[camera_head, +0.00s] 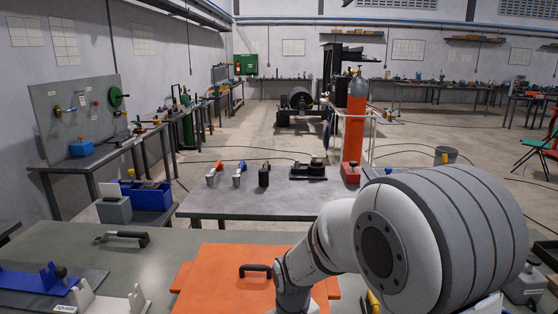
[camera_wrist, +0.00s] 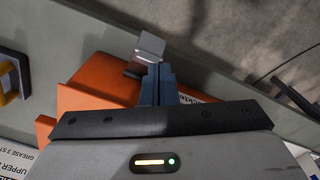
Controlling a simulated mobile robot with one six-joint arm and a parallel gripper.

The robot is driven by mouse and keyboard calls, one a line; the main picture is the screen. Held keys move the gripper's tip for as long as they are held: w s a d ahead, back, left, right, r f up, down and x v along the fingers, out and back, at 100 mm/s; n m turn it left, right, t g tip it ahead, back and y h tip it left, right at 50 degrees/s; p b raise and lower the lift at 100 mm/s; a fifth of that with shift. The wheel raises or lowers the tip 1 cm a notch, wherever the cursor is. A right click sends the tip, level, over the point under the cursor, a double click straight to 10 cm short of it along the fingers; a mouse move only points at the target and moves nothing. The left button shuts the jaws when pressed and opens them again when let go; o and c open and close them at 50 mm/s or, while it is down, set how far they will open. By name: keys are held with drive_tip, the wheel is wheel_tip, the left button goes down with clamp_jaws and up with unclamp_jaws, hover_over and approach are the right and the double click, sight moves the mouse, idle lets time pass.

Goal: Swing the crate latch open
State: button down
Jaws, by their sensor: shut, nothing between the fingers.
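The orange crate (camera_head: 228,262) sits on the green-grey bench in the head view, with a black handle (camera_head: 256,269) on its lid. Its orange side also shows in the wrist view (camera_wrist: 95,92). A small silver-grey block (camera_wrist: 150,47), which looks like the crate latch, stands at the crate's edge in the wrist view. My gripper (camera_wrist: 157,70) is shut and empty, its dark fingertips right by that block. I cannot tell whether they touch it, or how the latch is turned. In the head view my arm hides the gripper and the latch.
A black-handled tool (camera_head: 122,237) lies on the bench left of the crate. A blue fixture (camera_head: 40,279) and a white one (camera_head: 112,304) stand at the front left. A black and yellow object (camera_wrist: 12,75) lies at the wrist view's left edge.

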drive_tip(key=shift+f+b, duration=1.15)
drive_tip(key=shift+f, duration=0.4)
wheel_tip(320, 180, up, 8)
drive_tip(key=p, duration=0.6)
idle(0.6)
drive_tip(key=shift+r, duration=0.1)
drive_tip(key=s+d+r+m+t, duration=0.3)
drive_tip(key=s+d+r+m, duration=0.2)
drive_tip(key=s+d+r, duration=0.7)
drive_tip(key=shift+s+d+r+m, duration=0.2)
drive_tip(key=shift+s+r+m, duration=0.1)
drive_tip(key=shift+r, duration=0.1)
